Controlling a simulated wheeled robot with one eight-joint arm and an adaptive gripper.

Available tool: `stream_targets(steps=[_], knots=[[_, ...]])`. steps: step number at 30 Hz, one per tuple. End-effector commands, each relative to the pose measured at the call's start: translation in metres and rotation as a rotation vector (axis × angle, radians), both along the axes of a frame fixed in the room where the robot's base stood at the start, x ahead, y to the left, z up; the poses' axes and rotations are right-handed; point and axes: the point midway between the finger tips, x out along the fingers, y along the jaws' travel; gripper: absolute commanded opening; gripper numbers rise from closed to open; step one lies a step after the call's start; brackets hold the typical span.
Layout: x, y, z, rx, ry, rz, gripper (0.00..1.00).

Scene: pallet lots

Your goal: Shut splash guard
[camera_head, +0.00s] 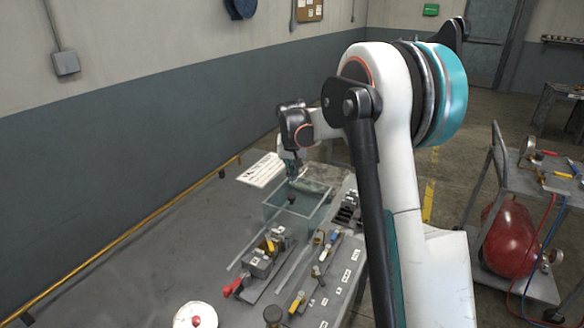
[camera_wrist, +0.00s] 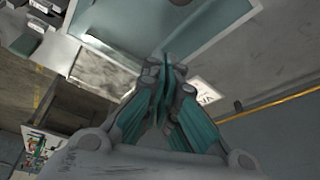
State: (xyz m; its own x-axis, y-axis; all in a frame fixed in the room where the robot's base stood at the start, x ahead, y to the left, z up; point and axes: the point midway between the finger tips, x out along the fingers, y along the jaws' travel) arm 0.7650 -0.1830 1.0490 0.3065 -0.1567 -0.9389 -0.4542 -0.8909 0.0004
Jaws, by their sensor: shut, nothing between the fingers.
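The splash guard (camera_head: 268,215) is a clear, box-like screen with pale green edges on the grey bench. A small dark red knob (camera_head: 291,199) shows inside it. In the wrist view the guard's pale green edge (camera_wrist: 208,41) crosses the top, above the fingers. My gripper (camera_head: 291,172) is at the guard's far side, near its upper edge. In the wrist view its teal fingers (camera_wrist: 166,72) are together and empty. I cannot tell whether the fingers touch the guard, and the arm hides part of its far right side.
A vise-like fixture with a red handle (camera_head: 232,287) and several yellow-handled clamps stand in front of the guard. A white sheet (camera_head: 262,170) lies behind it on the left. A white round dish (camera_head: 196,315) is at the front. The bench's left part is clear.

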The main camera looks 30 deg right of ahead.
Motion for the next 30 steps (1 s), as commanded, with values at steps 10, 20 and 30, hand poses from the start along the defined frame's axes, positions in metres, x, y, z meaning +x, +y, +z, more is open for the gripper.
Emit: stream_targets(steps=[10, 20, 30], knots=[[-0.016, 0.009, -0.027, 0.000, 0.000, 0.001, 0.00], [-0.029, 0.015, -0.027, 0.000, 0.000, 0.000, 0.00], [-0.030, 0.017, -0.027, 0.000, 0.000, 0.000, 0.00]])
